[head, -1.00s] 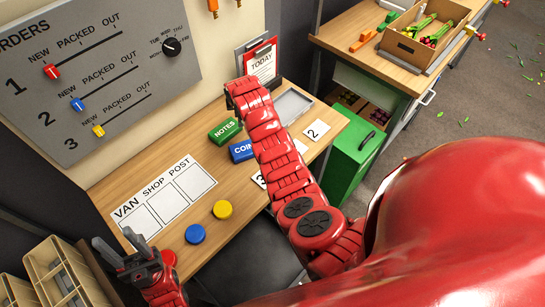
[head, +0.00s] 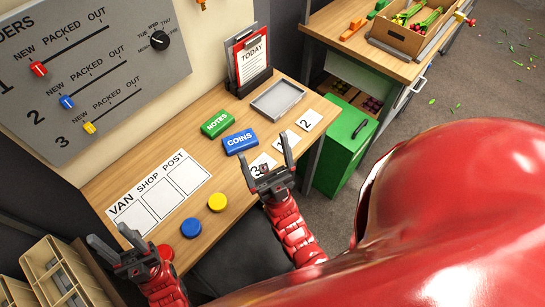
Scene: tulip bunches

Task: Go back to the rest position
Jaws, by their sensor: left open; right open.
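My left gripper (head: 118,246) is at the lower left, over the front left of the desk (head: 195,161). Its fingers are apart and nothing is between them. It partly covers a red disc (head: 166,252). My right gripper (head: 268,159) is above the front edge of the desk, near the number cards. Its two fingers point up and apart, with nothing between them. It partly hides the card marked 3 (head: 257,171).
A blue disc (head: 191,228) and a yellow disc (head: 217,202) lie below the Van Shop Post sheet (head: 160,190). Green Notes (head: 217,124) and blue Coins (head: 241,142) blocks stand near a grey tray (head: 278,100). A green cabinet (head: 345,150) stands right of the desk.

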